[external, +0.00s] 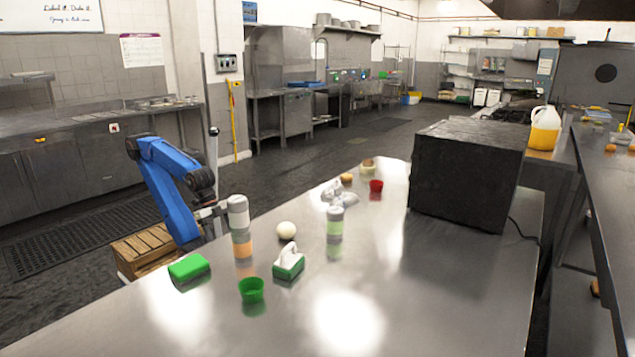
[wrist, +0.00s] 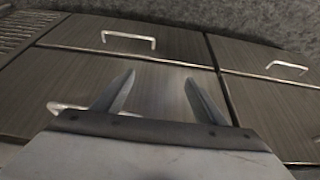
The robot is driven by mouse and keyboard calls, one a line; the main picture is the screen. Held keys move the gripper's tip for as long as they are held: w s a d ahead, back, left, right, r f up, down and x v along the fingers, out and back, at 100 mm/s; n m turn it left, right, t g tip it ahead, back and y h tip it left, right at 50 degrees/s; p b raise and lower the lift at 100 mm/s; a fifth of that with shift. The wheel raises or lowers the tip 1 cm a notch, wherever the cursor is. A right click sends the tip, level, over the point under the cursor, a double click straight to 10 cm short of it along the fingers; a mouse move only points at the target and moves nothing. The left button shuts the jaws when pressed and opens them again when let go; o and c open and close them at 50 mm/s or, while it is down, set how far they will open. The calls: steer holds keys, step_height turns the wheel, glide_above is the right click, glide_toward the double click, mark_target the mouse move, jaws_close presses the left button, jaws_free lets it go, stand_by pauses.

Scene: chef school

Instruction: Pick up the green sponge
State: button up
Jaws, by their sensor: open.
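The green sponge (external: 189,267) is a bright green block lying flat on the steel table at its near left edge. My gripper (external: 219,209) is above and behind the sponge in the external view, by the grey-topped bottle, which may hide part of its fingers. In the wrist view my gripper (wrist: 160,78) is open, with nothing between its two fingers. The sponge does not show in the wrist view, which shows dark cabinet fronts with metal handles.
Near the sponge on the table (external: 345,320) stand a grey-and-orange bottle (external: 239,220), a green cup (external: 251,290), a green tissue box (external: 289,263), a white ball (external: 286,230) and a green-banded bottle (external: 335,222). A large black box (external: 467,175) stands farther right. The table's front is clear.

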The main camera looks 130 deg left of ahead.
steer(key=shift+o, duration=0.4)
steer(key=shift+o, duration=0.6)
steer(key=shift+r, duration=0.1)
